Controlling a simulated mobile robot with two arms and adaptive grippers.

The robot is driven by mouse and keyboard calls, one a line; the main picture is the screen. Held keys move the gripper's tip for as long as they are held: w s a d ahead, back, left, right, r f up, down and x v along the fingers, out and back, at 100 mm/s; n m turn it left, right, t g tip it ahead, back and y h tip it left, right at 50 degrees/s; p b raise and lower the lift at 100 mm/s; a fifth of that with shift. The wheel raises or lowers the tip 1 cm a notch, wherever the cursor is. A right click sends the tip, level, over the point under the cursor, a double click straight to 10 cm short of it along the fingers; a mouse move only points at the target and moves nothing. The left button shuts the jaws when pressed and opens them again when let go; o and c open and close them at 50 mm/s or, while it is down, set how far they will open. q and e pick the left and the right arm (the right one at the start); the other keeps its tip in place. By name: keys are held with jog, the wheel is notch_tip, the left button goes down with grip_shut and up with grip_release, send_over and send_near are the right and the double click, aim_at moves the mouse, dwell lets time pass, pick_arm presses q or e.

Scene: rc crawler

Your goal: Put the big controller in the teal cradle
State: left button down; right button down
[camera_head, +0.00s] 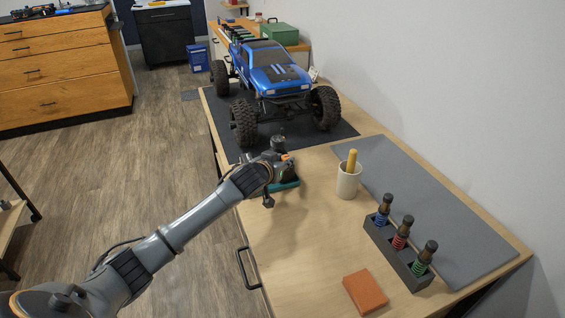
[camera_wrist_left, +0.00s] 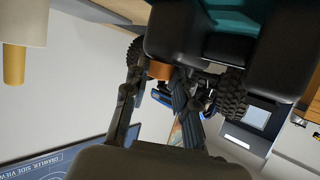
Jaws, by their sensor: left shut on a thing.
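The teal cradle (camera_head: 288,184) sits on the workbench in front of the truck and is partly hidden by my left gripper; its teal also shows at the top of the left wrist view (camera_wrist_left: 235,17). My left gripper (camera_head: 272,170) is at the cradle and shut on the big controller (camera_head: 278,143), a dark body with a small orange part. In the left wrist view the controller's dark body (camera_wrist_left: 205,40) fills the top, close to the teal. I cannot tell whether it rests in the cradle or hangs just above it. My right gripper is not in view.
A blue crawler truck (camera_head: 275,75) stands on a dark mat behind the cradle. A beige cup (camera_head: 348,182) with a yellow handle stands to the right. A dark rack (camera_head: 395,255) of shocks and an orange-brown block (camera_head: 365,292) are nearer. Bare bench lies between.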

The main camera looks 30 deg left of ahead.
pick_arm(q)
jog(key=shift+w+f, duration=0.1)
jog(key=shift+f, duration=0.1)
jog(key=c, duration=1.5)
grip_release()
jog(key=shift+f, duration=0.15)
jog(key=o, duration=0.4)
jog(key=shift+s, duration=0.25)
jog(key=v, duration=1.2)
jog(key=shift+w, duration=0.1)
